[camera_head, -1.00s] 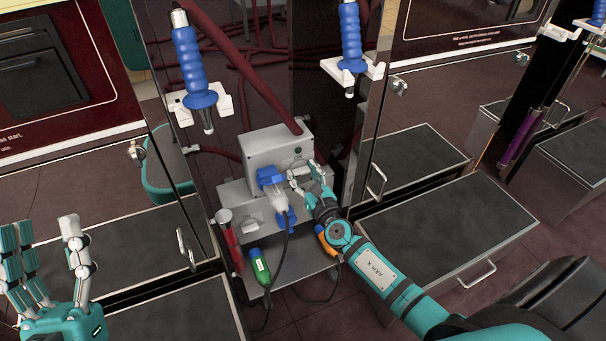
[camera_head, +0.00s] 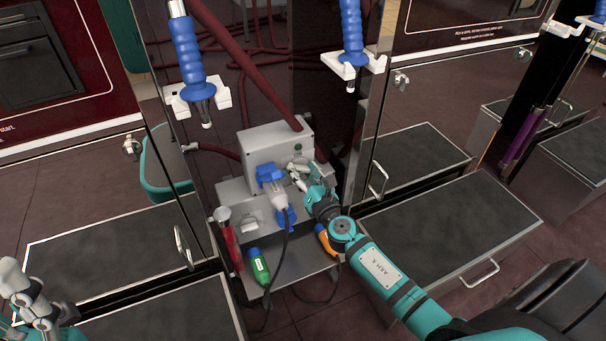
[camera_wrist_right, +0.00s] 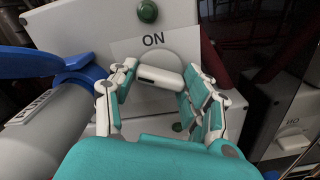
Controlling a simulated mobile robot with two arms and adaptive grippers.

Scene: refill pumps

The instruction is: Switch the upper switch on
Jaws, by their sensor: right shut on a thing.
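The upper switch (camera_wrist_right: 160,77) is a pale bar below a black "ON" label (camera_wrist_right: 153,40) on the upper grey box (camera_head: 260,147). My right gripper (camera_wrist_right: 152,88) is shut on this switch, with fingers at both its left and right ends. In the head view my right gripper (camera_head: 304,172) is at the front of the upper box and hides the switch. A dark green round lamp (camera_wrist_right: 148,12) sits above the label. My left gripper (camera_head: 30,295) is low at the left edge, partly cut off, away from the boxes.
A blue and grey plug (camera_head: 272,185) sits close left of my right gripper. A green connector (camera_head: 259,266) and an orange connector (camera_head: 325,239) are lower down. Two blue-handled nozzles (camera_head: 190,58) (camera_head: 351,32) hang above. A second switch (camera_wrist_right: 293,140) shows at the right.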

